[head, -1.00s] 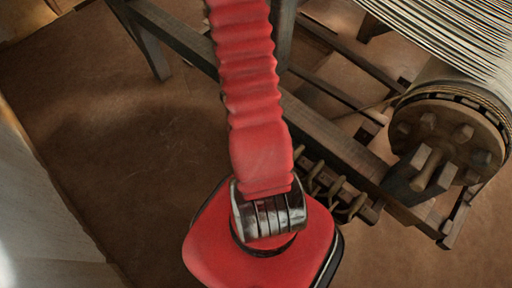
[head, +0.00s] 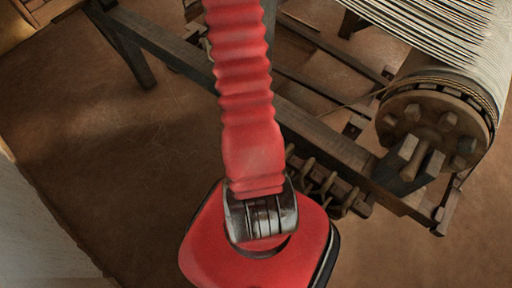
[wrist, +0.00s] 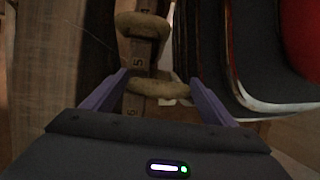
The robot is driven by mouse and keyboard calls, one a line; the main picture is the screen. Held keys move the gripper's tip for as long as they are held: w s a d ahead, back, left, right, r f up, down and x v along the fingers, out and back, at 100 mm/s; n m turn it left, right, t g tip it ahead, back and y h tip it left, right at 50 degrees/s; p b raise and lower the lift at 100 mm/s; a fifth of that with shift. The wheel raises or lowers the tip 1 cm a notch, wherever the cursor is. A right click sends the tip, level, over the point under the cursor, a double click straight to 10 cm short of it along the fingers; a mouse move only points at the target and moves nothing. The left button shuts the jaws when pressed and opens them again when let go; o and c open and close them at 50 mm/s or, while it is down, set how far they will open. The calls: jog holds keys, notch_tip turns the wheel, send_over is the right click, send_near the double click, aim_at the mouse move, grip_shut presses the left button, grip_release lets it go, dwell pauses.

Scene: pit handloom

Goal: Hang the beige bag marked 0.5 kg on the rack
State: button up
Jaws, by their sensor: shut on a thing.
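My gripper (wrist: 160,80) shows in the wrist view as two purple fingers closed in on a tan, rounded loop-like piece (wrist: 150,86). I cannot tell whether that piece is part of the beige bag, and no 0.5 kg mark can be read. Just beyond is a dark wooden strip with small figures (wrist: 138,62), one like a 5, with another tan ring (wrist: 143,24) across it. In the head view, a row of tan loops on a dark wooden bar, likely the rack (head: 325,188), lies right of my red arm. The arm hides my gripper there.
The loom's dark wooden beam (head: 315,136) runs diagonally behind my arm. A round wooden roller end with pegs (head: 437,125) and pale warp threads (head: 435,25) are at the right. The brown floor (head: 110,165) at left is open.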

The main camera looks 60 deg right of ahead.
jog(key=shift+s+d, duration=0.15)
jog(key=shift+d, duration=0.75)
jog(key=shift+s+d, duration=0.15)
jog(key=shift+d, duration=0.75)
jog(key=shift+f, duration=1.15)
jog(key=shift+f, duration=0.35)
jog(key=o, duration=2)
jog(key=shift+v, duration=3.75)
